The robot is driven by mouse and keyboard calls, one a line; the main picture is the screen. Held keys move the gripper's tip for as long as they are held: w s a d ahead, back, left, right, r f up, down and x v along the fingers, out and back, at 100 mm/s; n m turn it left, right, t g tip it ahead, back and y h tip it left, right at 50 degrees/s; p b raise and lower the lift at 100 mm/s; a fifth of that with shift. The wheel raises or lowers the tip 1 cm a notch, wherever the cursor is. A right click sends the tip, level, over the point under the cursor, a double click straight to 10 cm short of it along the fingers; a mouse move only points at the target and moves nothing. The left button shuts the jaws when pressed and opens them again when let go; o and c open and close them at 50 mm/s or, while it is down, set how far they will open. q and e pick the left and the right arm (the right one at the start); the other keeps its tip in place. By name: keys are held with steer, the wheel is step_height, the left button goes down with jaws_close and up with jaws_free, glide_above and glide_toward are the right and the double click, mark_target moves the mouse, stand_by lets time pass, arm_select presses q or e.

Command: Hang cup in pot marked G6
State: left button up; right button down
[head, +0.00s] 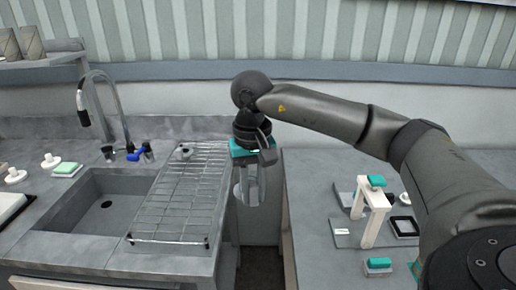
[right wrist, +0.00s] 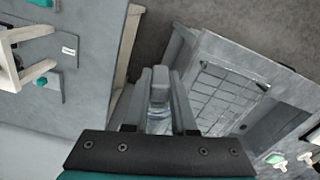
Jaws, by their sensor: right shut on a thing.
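My right gripper (head: 250,180) points down over the gap between the sink counter and the right counter. It is shut on what looks like a clear, pale cup (head: 241,194), which hangs between and beside the fingers. In the right wrist view, the fingers (right wrist: 159,95) are close together, with a pale see-through part of the cup (right wrist: 158,126) behind them. The cup is largely hidden there. No pot with a readable G6 mark shows. My left gripper is not in view.
A wire rack (head: 178,195) lies on the sink counter beside the sink (head: 95,215). A white stand with a teal top (head: 372,205), a dark square frame (head: 404,228) and a small teal-topped block (head: 378,265) sit on the right counter. A tall faucet (head: 104,110) stands behind the sink.

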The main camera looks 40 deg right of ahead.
steer(key=s+a+f+n, duration=0.2)
steer(key=s+a+f, duration=0.2)
steer(key=a+f, duration=0.3)
steer(key=s+a+f+n, duration=0.3)
steer(key=s+a+f, duration=0.2)
steer(key=a+f, duration=0.2)
step_height(320, 180, down, 3)
steer(key=shift+s+r, duration=0.15)
steer(key=shift+s, duration=0.1)
